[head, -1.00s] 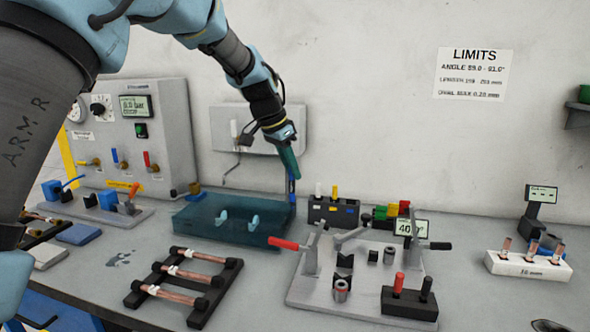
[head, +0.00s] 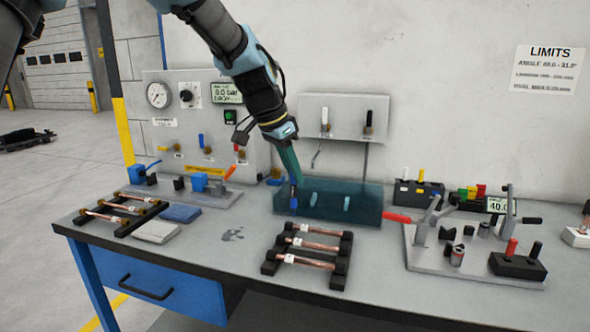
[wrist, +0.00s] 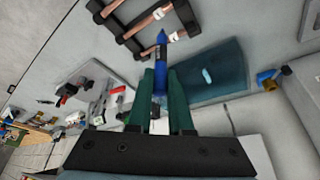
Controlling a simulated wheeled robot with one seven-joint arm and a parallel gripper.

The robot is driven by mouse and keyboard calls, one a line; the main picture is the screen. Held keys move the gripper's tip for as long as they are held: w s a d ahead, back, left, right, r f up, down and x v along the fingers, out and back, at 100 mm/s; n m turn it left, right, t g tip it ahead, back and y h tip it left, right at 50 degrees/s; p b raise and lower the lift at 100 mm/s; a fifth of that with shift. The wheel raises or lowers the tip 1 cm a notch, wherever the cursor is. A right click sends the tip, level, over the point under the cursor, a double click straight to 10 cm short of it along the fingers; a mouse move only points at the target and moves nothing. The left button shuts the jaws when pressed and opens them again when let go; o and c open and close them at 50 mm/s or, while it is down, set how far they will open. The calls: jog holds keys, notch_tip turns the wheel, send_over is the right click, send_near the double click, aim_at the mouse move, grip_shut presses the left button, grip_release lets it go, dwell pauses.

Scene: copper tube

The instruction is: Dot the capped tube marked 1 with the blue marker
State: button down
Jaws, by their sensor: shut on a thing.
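My gripper (head: 290,170) is shut on the blue marker (head: 294,196), which points down in front of the left end of a teal tray. In the wrist view the blue marker (wrist: 161,62) sticks out between the green fingers of my gripper (wrist: 161,88), its blue tip clear of anything. Copper tubes with white tags lie across a black front rack (head: 340,270); the nearest tube (head: 304,262) is at its front edge. The numbers on the tags are too small to read.
The teal tray (head: 360,212) holds light-blue pegs and stands behind the front rack. A bending fixture (head: 425,262) with red handles stands to the right. Grey and blue pads (head: 155,232) lie beside the left rack.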

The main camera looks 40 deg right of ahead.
aim_at(294, 207)
jog(key=shift+f, duration=0.1)
dwell(0.3)
jog(key=shift+f+b, duration=2.45)
jog(key=shift+f, duration=0.55)
jog(key=shift+f, duration=0.35)
jog(key=shift+r, duration=0.15)
jog(key=shift+r+p, duration=1.85)
jog(key=shift+r, duration=1.05)
